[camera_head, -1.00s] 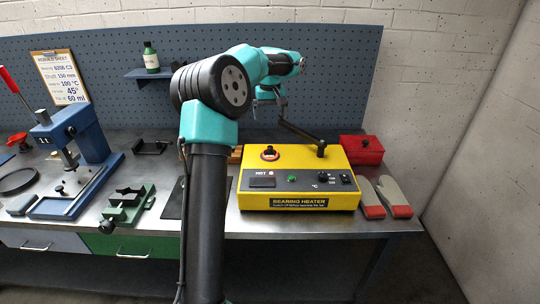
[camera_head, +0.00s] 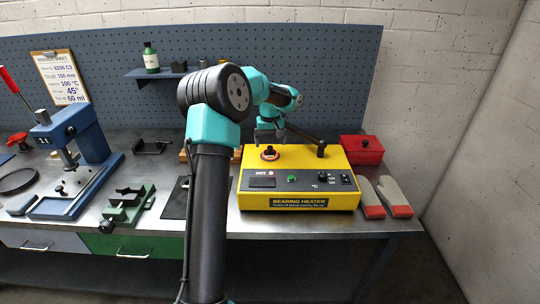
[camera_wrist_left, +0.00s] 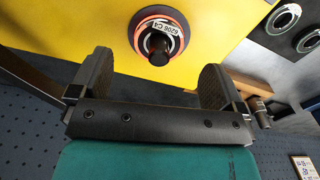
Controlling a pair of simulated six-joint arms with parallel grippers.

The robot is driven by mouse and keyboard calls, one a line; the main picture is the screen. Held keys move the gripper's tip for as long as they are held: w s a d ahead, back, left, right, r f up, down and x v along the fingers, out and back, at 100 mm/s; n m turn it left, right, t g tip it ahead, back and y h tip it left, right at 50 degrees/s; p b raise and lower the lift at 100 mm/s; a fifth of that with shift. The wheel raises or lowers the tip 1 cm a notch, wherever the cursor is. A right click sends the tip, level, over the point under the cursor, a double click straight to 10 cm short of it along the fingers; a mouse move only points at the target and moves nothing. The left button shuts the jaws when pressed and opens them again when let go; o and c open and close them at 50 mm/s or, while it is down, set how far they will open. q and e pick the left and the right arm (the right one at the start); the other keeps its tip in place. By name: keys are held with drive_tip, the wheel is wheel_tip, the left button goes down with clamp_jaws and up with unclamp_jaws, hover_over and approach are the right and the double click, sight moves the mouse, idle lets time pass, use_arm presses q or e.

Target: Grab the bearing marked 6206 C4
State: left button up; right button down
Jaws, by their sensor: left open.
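The bearing marked 6206 C4 (camera_wrist_left: 160,32) sits around a dark post on top of the yellow bearing heater (camera_wrist_left: 60,30). It has an orange-red outer ring and a white label, and it shows in the head view (camera_head: 270,154) on the heater's left part. My left gripper (camera_wrist_left: 155,72) is open and empty, its two fingers on either side below the bearing in the wrist view, not around it. In the head view the left gripper (camera_head: 269,137) hangs just above and behind the bearing. My right gripper is not seen.
Two other bearings (camera_wrist_left: 283,18) (camera_wrist_left: 307,40) lie on a dark mat beside the heater. A red box (camera_head: 362,150) and gloves (camera_head: 385,197) are right of the heater. A blue press (camera_head: 75,145) and green vise (camera_head: 127,205) stand left. A pegboard rises behind.

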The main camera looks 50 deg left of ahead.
sight(270, 147)
use_arm(q)
drive_tip(key=shift+f, duration=2.6)
drive_tip(key=shift+w, duration=0.1)
drive_tip(key=c, duration=1.1)
wheel_tip(270, 147, up, 10)
drive_tip(key=shift+r, duration=0.1)
